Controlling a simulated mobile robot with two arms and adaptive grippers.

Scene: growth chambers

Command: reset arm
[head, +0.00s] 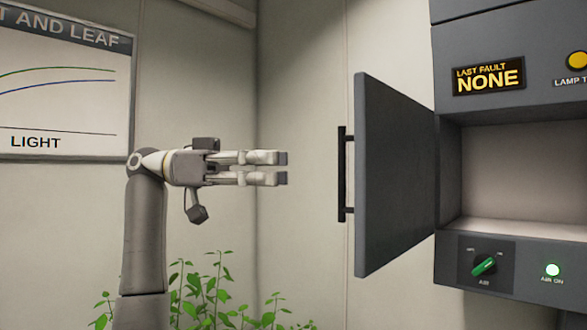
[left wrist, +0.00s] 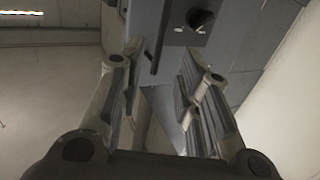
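My left gripper (head: 284,168) is raised at the left of the head view, pointing right, with its two fingers apart and nothing between them. It stands apart from the open grey door (head: 395,175) and to the left of the door's black handle (head: 343,175). In the left wrist view, the same gripper (left wrist: 162,68) shows its two fingers spread with an empty gap between them. My right gripper is in neither view.
A grey chamber (head: 450,180) stands at the right with an empty lit interior (head: 525,175). Its lower panel has a green knob (head: 484,266) and a lit green lamp (head: 553,270). Green plants (head: 215,300) are below my left arm. A wall chart (head: 65,85) hangs at the left.

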